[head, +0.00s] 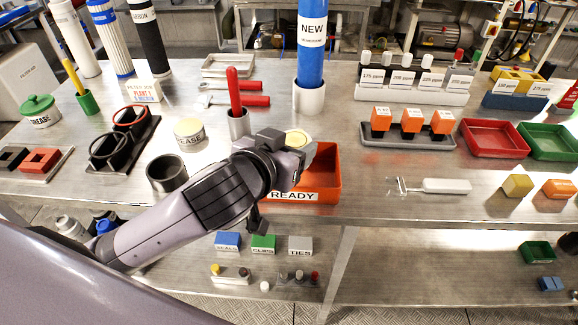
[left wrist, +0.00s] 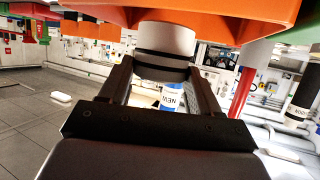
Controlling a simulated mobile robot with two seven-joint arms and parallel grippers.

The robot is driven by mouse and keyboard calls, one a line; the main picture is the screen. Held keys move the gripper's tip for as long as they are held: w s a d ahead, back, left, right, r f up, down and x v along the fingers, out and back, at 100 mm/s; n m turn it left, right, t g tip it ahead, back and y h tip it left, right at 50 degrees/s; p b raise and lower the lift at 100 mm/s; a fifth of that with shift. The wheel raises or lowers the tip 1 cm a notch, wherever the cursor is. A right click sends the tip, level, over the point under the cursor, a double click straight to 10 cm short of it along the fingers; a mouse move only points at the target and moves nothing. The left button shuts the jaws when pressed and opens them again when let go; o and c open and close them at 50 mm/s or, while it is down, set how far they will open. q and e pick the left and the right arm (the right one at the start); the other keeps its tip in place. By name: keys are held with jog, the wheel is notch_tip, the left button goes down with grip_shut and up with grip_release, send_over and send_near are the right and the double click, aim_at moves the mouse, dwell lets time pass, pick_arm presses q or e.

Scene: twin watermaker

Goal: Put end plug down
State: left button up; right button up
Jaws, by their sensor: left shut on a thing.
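My left gripper (head: 298,154) reaches over the left part of the orange tray marked READY (head: 326,178) at the front edge of the bench. It is shut on the end plug, whose cream round top (head: 297,139) shows just beyond the gripper in the head view. In the left wrist view the plug (left wrist: 166,40) is a white cylinder with dark bands, held between both fingers. An orange surface (left wrist: 225,12) fills the top of that view. The gripper hides part of the tray, and I cannot tell whether the plug touches it. My right gripper is not in view.
A blue cylinder labelled NEW (head: 311,50) stands upright behind the tray.

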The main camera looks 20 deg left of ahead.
pick_arm(q)
jog(key=shift+f+b, duration=0.35)
jog(key=shift+f, duration=1.8)
jog(key=shift+f, duration=0.1)
jog(key=o, duration=1.2)
